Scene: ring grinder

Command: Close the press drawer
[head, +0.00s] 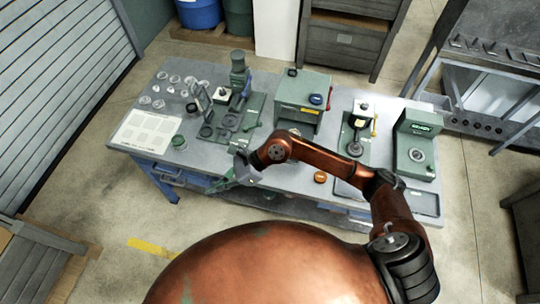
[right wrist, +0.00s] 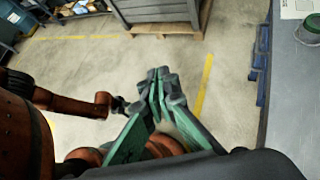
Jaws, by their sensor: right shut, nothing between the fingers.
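I cannot tell which one has the press drawer, or whether a drawer is open. My right gripper (head: 213,188) is at the bench's front edge in the head view, apart from both machines. In the right wrist view its green fingers (right wrist: 159,78) are together and empty, with floor behind them.
Several clear glass dishes (head: 159,88) and a white sheet (head: 146,131) lie on the bench's left. Two more green machines (head: 414,150) (head: 357,133) stand on the right, near a dark tray (head: 424,203). An orange round piece (head: 320,177) lies near the front.

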